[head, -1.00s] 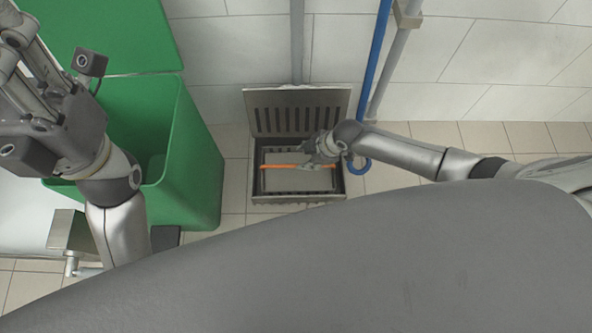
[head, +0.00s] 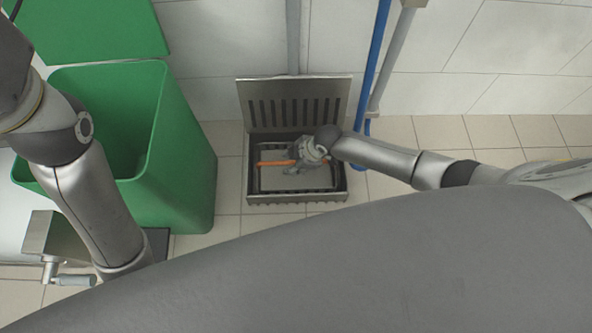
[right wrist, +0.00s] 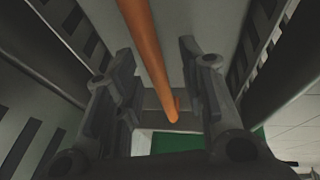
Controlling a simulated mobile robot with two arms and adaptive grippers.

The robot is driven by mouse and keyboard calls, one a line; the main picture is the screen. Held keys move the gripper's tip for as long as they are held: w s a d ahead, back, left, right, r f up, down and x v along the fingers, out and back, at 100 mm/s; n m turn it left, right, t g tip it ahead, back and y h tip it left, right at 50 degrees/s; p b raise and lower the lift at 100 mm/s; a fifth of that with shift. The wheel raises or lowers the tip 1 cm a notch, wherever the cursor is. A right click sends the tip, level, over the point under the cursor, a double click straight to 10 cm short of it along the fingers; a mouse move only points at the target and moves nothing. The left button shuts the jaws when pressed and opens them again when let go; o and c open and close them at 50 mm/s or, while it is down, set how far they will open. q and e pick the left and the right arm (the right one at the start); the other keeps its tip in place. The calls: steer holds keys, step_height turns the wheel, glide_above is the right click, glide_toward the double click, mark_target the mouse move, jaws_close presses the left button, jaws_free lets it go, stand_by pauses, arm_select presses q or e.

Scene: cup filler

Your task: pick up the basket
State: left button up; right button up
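The basket (head: 262,182) sits inside the open floor drain box in the head view, with a thin orange handle (head: 275,163) across its top. My right gripper (head: 298,165) is over the handle, near its middle, and hides part of it. In the right wrist view the orange handle (right wrist: 146,45) runs between the two spread fingers of the right gripper (right wrist: 156,72), with gaps on both sides. The fingers are open and hold nothing. My left arm shows at the left of the head view, but its gripper is out of the picture.
The metal drain box (head: 340,190) has its slotted lid (head: 293,88) raised against the tiled wall. A green bin (head: 185,165) with an open lid stands left of it. A blue pipe (head: 377,70) comes down to its right.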

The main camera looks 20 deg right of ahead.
steer(key=shift+w+a+f, duration=0.1)
steer(key=shift+f, duration=0.1)
jaws_close()
steer(key=shift+r, duration=0.2)
